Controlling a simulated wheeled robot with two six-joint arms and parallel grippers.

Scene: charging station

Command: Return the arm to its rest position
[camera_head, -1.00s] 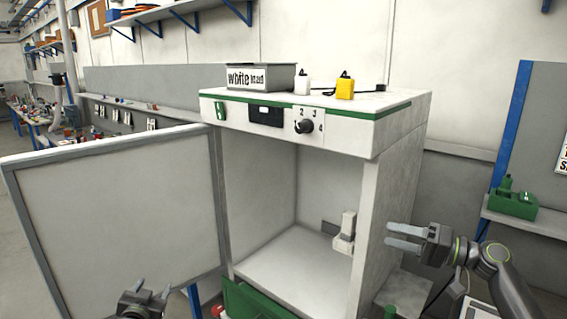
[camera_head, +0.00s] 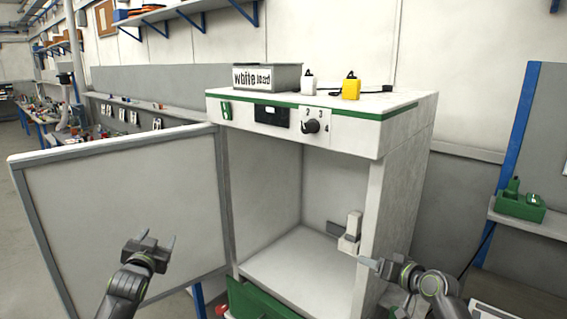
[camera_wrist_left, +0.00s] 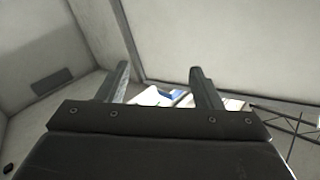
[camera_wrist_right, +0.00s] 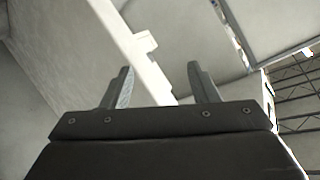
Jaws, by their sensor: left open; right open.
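My left gripper (camera_head: 150,248) is open and empty in front of the open cabinet door (camera_head: 125,205) in the head view. Its two spread fingers (camera_wrist_left: 160,88) show in the left wrist view with nothing between them. My right gripper (camera_head: 370,262) is at the right front edge of the white cabinet (camera_head: 397,190). In the right wrist view its fingers (camera_wrist_right: 160,85) are spread with nothing held, and a pale upright part of the cabinet shows behind them.
The cabinet's door stands swung open to the left. A white block (camera_head: 351,230) sits on the inner right wall. A bin marked white load (camera_head: 266,77), a white charger (camera_head: 310,82) and a yellow charger (camera_head: 351,87) stand on top. A green drawer (camera_head: 262,302) is below.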

